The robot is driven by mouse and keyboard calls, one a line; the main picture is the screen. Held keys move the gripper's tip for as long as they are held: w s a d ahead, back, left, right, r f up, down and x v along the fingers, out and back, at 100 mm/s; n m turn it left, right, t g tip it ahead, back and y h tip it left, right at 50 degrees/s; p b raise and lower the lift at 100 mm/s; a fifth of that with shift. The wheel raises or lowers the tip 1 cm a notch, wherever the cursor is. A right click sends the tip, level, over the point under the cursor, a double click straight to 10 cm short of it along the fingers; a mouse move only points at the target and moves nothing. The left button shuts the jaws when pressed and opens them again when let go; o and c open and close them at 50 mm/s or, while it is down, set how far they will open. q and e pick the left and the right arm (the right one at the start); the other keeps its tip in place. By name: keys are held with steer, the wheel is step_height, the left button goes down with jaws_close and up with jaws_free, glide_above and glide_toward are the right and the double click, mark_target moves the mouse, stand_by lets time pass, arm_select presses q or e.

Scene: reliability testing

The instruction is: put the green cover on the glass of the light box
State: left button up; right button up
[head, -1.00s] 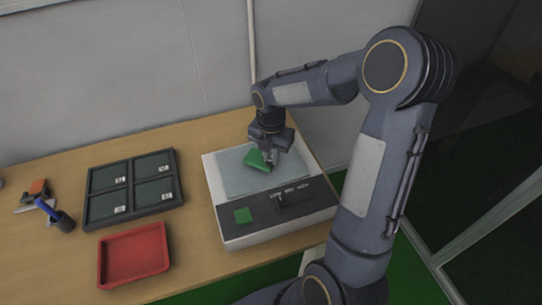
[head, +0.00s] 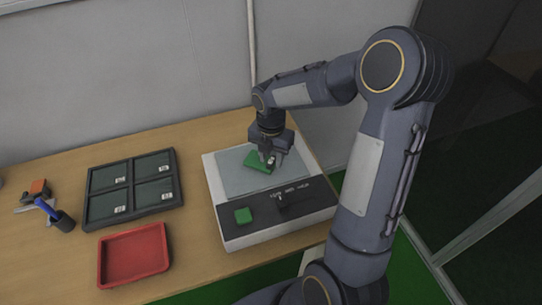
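The light box (head: 212,185) is a white box with a grey glass top (head: 232,182) and a dark front panel. The green cover (head: 257,161) is at the glass, toward its back right, and looks nearly flat. I cannot tell whether it touches the glass. My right gripper (head: 269,164) points down at the cover's right side, with its fingers partly over it. Whether the fingers grip the cover is too small to tell. My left gripper is not in view.
A green button (head: 243,215) and a dark knob (head: 282,201) are on the front panel. A wall rises behind.

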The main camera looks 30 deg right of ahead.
mark_target(271, 161)
step_height(271, 161, up, 12)
steer(key=s+a+m+t+y, duration=0.2)
steer(key=s+a+m, duration=0.2)
steer(key=s+m, duration=0.6)
steer(key=s+a+m+t+y, duration=0.1)
steer(key=s+a+m+t, duration=0.2)
steer(key=s+m, duration=0.6)
steer(key=a+m, duration=0.2)
steer(key=m, duration=0.5)
steer(key=shift+s+a+t+y+p, duration=0.25)
steer(key=shift+s+t+y+p, duration=0.05)
steer(key=shift+s+y+p, duration=0.1)
